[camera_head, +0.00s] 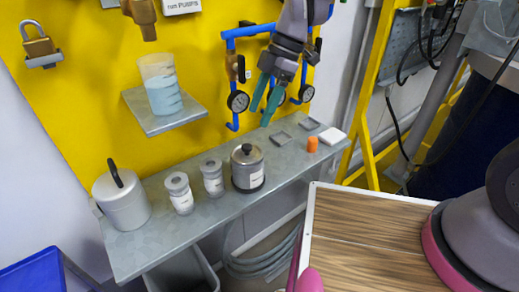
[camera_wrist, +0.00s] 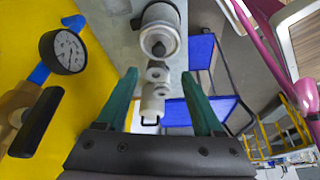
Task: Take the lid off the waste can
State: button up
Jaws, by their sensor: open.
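A silver can (camera_head: 122,208) stands at the left end of the grey shelf, with its lid (camera_head: 115,181) on and a black upright handle on top. It is likely the waste can, though I can read no label on it. In the wrist view its black handle (camera_wrist: 150,121) shows between my fingers, beyond the small jars. My gripper (camera_head: 259,116) is open and empty, its teal fingers pointing down above the right half of the shelf. It is well to the right of the can and apart from everything.
An orange cap (camera_head: 312,144) lies right. Gauges (camera_head: 238,101) and blue pipes line the yellow wall. A small upper shelf (camera_head: 163,116) holding a beaker (camera_head: 161,86) juts out above.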

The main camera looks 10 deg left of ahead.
aim_at(247, 146)
jog(key=x, duration=0.9)
jog(key=shift+w+d+f, duration=0.1)
jog(key=shift+w+f, duration=0.15)
jog(key=shift+f, duration=0.05)
grip_shut()
